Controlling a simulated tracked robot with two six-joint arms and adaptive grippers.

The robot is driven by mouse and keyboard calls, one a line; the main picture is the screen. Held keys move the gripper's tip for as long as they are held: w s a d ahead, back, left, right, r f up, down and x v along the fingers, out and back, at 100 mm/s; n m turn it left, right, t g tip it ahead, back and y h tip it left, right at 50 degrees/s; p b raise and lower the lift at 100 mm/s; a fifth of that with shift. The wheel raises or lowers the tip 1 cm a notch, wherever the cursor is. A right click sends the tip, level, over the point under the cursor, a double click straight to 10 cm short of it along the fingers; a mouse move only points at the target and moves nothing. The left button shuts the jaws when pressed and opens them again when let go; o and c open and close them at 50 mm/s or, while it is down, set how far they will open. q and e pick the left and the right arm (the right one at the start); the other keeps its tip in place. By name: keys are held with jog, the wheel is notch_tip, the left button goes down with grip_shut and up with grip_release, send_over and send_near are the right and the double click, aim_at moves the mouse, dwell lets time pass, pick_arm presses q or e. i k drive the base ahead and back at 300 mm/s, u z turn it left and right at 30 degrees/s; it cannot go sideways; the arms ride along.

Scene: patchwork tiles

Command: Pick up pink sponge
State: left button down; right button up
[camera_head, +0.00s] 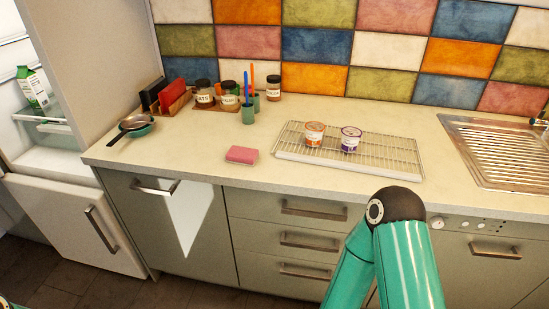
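The pink sponge (242,155) lies flat on the countertop, near its front edge and left of the wire rack. Nothing touches it or covers it. One of my arms, green with a black joint, rises from the bottom right of the view in front of the drawers. Its gripper is not visible. A small bit of green shows at the bottom left corner, with no gripper in sight.
A wire rack (290,146) holds two small cups (314,133) (350,139). The sink drainer (500,155) is at right. Counter around the sponge is clear.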

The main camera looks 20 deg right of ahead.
aim_at(242, 156)
jog(key=u, duration=0.2)
jog(key=i, duration=0.95)
jog(key=z, duration=0.2)
jog(key=k, duration=0.95)
jog(key=u, duration=0.15)
jog(key=i, duration=0.6)
